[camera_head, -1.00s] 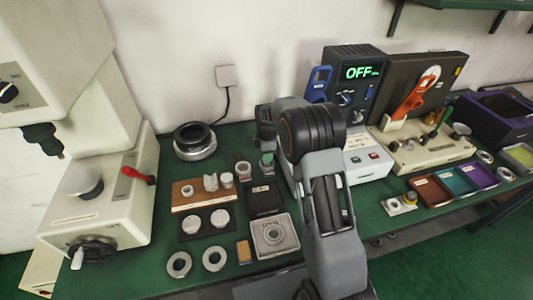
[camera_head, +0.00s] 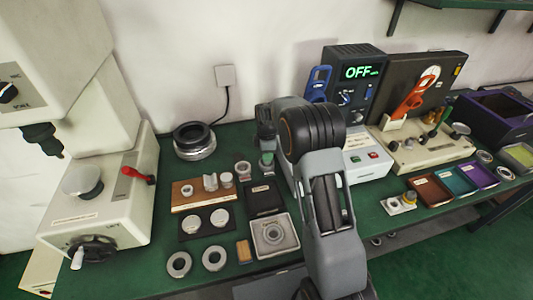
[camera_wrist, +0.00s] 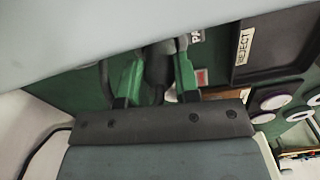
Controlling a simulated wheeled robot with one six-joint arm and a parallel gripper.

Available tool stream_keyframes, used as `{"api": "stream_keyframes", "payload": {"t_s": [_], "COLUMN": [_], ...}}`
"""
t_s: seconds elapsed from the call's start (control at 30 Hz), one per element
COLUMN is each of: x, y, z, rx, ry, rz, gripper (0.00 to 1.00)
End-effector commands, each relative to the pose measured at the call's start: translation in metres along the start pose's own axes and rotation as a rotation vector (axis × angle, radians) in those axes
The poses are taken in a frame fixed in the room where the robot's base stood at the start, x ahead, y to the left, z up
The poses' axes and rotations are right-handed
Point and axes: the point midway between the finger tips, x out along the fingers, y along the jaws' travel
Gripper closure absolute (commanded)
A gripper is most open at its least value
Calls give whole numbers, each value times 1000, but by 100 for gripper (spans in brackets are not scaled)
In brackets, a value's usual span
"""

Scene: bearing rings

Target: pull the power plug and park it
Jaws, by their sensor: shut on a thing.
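My gripper (camera_wrist: 156,72) has green fingers and is shut on a black plug (camera_wrist: 158,62) in the wrist view. A dark cable shows near the fingers. In the head view my gripper (camera_head: 266,163) is mostly hidden behind my arm, low over the green bench, and the plug cannot be made out there. A partly hidden label reading "PA" (camera_wrist: 195,37) lies just beyond the right finger in the wrist view. A white wall plate (camera_head: 226,75) with a black cord (camera_head: 227,100) running down is on the back wall.
A black tray (camera_head: 264,197) and a square fixture with a ring (camera_head: 273,236) lie near my gripper. The wrist view shows the "REJECT" tray (camera_wrist: 242,72). A dark control box reading "OFF" (camera_head: 362,72) stands behind my arm. A press (camera_head: 100,190) stands left.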

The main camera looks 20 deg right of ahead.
Motion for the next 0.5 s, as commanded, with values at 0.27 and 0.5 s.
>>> {"api": "stream_keyframes", "payload": {"t_s": [0.27, 0.5], "x": [2, 7], "y": [0, 0], "z": [0, 0], "rx": [0, 0], "ry": [0, 0], "rz": [0, 0], "gripper": [95, 95]}}
